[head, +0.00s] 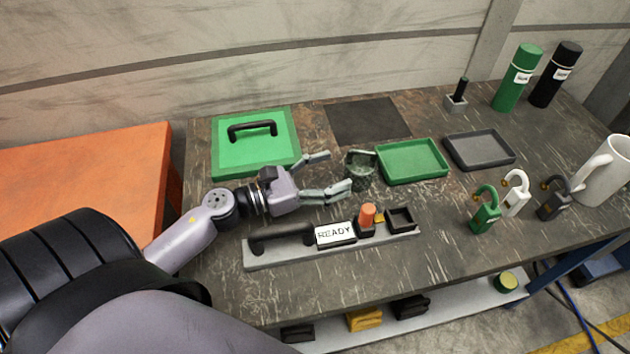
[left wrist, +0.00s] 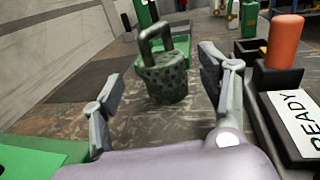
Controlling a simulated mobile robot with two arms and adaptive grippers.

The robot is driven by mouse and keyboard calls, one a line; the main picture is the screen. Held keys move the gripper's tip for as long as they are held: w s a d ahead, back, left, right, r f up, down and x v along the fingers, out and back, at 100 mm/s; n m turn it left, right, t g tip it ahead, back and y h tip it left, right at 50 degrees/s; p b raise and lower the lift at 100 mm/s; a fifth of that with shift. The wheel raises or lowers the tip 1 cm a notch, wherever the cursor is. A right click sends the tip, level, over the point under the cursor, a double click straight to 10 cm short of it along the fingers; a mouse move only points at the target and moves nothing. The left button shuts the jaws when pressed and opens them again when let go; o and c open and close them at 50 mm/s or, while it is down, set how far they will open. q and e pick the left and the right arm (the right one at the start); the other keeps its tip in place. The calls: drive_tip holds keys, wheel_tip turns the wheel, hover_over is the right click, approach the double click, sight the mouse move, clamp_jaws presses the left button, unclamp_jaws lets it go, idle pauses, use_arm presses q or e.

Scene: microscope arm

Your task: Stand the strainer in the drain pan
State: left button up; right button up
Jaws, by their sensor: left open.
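The strainer (head: 360,170) is a dark green, perforated basket with a loop handle. It stands upright on the table, just left of a shallow green tray (head: 412,161). A similar dark grey tray (head: 480,149) lies to the right of the green one; I cannot tell by name which tray is the drain pan. My left gripper (head: 338,172) is open and empty, low over the table, with its fingers pointing at the strainer. In the left wrist view the strainer (left wrist: 167,82) stands ahead, between and beyond the spread fingertips. My right gripper is not in view.
A long holder with a READY sign (head: 335,233) and an orange-topped piece (head: 367,214) lies in front of the gripper. A green lidded box (head: 257,160) is behind it. Padlocks (head: 487,213), a white mug (head: 605,172) and bottles (head: 517,80) stand right. A dark mat (head: 367,120) lies clear behind.

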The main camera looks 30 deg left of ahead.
use_arm(q)
drive_tip(key=v, duration=0.3)
drive_tip(key=shift+b, duration=0.35)
drive_tip(key=shift+s+a, duration=0.1)
drive_tip(key=shift+s, duration=0.1)
drive_tip(key=shift+r, duration=0.1)
